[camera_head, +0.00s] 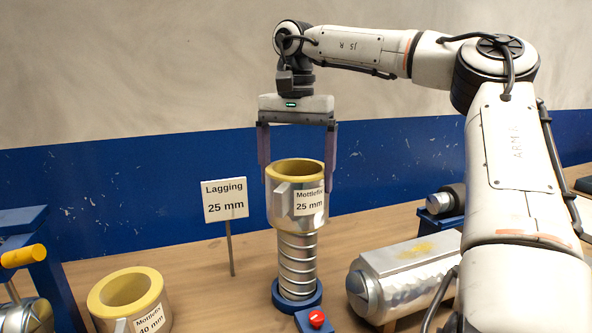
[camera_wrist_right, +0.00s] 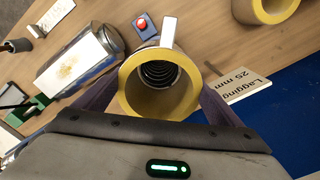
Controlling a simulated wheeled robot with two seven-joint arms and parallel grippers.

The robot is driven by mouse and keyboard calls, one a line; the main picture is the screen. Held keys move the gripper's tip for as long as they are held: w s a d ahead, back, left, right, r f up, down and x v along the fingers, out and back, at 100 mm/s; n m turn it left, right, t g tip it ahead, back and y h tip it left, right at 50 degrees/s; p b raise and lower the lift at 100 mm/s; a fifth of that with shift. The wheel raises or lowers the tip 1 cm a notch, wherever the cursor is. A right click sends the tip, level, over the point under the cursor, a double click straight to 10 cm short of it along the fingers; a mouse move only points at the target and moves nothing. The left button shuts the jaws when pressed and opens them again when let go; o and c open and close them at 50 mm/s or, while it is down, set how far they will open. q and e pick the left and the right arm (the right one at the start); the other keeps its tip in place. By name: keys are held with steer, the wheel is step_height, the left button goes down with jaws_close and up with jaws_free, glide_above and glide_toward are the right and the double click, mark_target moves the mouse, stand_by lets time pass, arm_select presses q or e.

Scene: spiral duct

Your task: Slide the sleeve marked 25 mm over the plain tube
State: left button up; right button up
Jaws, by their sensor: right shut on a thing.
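The sleeve marked 25 mm (camera_head: 284,207) is a silver-wrapped ring with a yellow rim. My right gripper (camera_head: 298,180) is shut on its sides and holds it upright. The plain tube (camera_head: 297,265), a ribbed silver spiral duct, stands upright in a blue round base (camera_head: 297,297) directly below the sleeve. No gap shows between the sleeve's lower edge and the tube; how far they overlap is hidden. My left gripper is out of view.
A wider sleeve marked 40 mm (camera_head: 106,311) stands front left. A sign reading Lagging 25 mm (camera_head: 225,200) stands left of the tube. A silver-covered duct (camera_head: 405,272) lies on the right. A red button (camera_head: 317,319) is at the front. A blue stand (camera_head: 55,262) is far left.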

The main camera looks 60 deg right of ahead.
mark_target(296, 207)
steer(key=shift+f+b, duration=2.35)
steer(key=shift+f, duration=2.8)
steer(key=shift+f+b, duration=0.6)
steer(key=shift+f, duration=0.75)
steer(key=shift+f+b, duration=0.3)
steer(key=shift+f, duration=0.35)
steer(key=shift+f+b, duration=0.3)
steer(key=shift+f, duration=0.3)
steer(key=shift+f+b, duration=0.6)
steer(key=shift+f, duration=0.65)
steer(key=o, duration=0.9)
steer(key=shift+r, duration=0.1)
step_height(296, 207, up, 9)
steer(key=shift+r+p, duration=0.15)
steer(key=shift+p, duration=0.45)
steer(key=shift+r, duration=0.45)
